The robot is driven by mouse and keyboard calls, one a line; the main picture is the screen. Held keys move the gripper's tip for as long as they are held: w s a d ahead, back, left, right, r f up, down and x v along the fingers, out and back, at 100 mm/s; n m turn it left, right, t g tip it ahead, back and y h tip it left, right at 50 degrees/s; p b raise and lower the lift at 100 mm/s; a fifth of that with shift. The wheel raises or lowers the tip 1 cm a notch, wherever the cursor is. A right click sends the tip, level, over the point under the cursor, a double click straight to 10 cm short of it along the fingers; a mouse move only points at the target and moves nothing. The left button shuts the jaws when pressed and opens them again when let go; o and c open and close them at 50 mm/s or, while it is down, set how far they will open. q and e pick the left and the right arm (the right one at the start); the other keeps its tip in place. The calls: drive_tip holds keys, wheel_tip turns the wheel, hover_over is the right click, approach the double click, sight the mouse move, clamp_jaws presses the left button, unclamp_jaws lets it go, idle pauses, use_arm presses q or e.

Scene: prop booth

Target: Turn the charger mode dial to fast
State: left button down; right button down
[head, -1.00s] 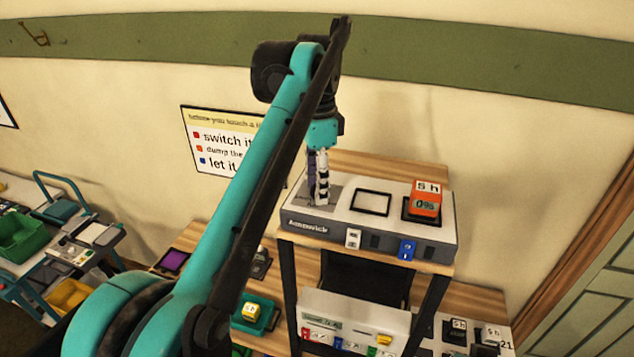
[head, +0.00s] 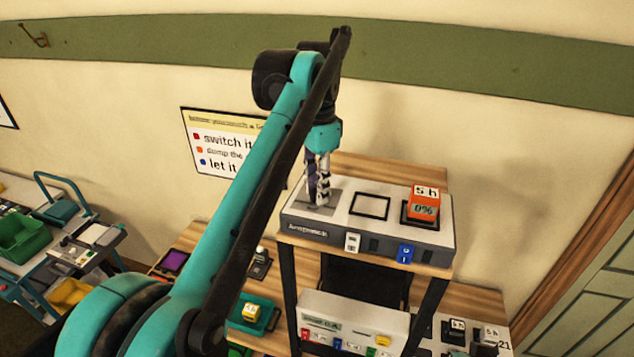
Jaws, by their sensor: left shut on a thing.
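The charger (head: 375,236) is a grey and white box on the wooden top of a raised stand. My left gripper (head: 319,198) points down at the left part of its top, over a grey panel. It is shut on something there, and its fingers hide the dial. I cannot read the dial's setting. An orange battery (head: 424,204) marked "5 h" and "0%" sits on the charger's right bay. The black-outlined middle bay (head: 370,205) is empty. My right gripper is not in view.
The charger's front has a white switch (head: 352,242) and a blue one (head: 405,252). A second white unit (head: 352,322) stands on the lower level, with more batteries (head: 457,328) to its right. A cart with a green bin (head: 20,238) stands far left.

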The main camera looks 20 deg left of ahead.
use_arm(q)
drive_tip(key=n+p, duration=0.1)
drive_tip(key=n, duration=0.3)
drive_tip(key=shift+r+n+p, duration=0.15)
drive_tip(key=shift+n+p, duration=0.15)
drive_tip(key=shift+p, duration=0.05)
drive_tip(key=n+p, duration=0.1)
drive_tip(key=n, duration=0.3)
drive_tip(key=shift+n, duration=0.3)
drive_tip(key=c, duration=1.3)
unclamp_jaws()
drive_tip(key=shift+o, duration=0.2)
wheel_tip(320, 180, up, 12)
